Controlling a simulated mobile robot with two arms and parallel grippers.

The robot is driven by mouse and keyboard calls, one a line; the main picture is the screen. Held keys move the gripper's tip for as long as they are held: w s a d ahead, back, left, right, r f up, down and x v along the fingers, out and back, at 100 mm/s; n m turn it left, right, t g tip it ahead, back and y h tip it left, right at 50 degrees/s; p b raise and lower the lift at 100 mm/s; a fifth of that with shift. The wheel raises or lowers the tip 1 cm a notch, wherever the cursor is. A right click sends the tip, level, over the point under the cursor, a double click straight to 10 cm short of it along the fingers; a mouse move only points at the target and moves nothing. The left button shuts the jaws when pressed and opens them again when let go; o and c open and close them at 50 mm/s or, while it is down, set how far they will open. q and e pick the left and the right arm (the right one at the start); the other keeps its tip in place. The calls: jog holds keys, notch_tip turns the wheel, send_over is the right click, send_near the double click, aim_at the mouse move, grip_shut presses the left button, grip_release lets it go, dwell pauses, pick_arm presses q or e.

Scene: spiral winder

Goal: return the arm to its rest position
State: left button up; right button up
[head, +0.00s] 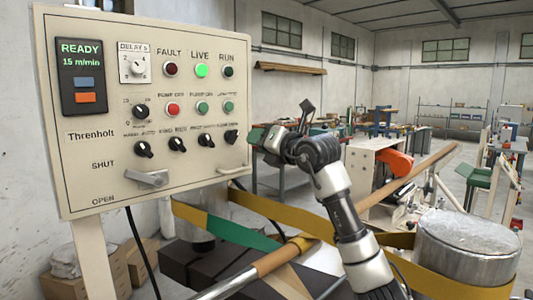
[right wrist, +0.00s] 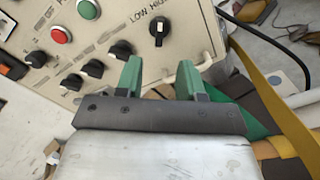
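My right arm reaches up from the lower right in the head view. Its gripper (head: 262,138) is at the right edge of the beige control panel (head: 100,115), close to the lower row of black knobs. In the right wrist view the two green fingers of this gripper (right wrist: 160,80) are apart, with nothing between them. A black knob (right wrist: 148,47) on the panel lies beyond the fingertips, and a gap shows between them. My left gripper is not in view.
A pale handle (head: 147,179) sits low on the panel. Below the arm are yellow strapping (head: 260,209), a long brown tube (head: 284,256) and a silver drum (head: 466,240). An orange-and-white machine (head: 372,175) stands behind. Free air lies above and right of the arm.

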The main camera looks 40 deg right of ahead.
jog(key=shift+s, duration=1.05)
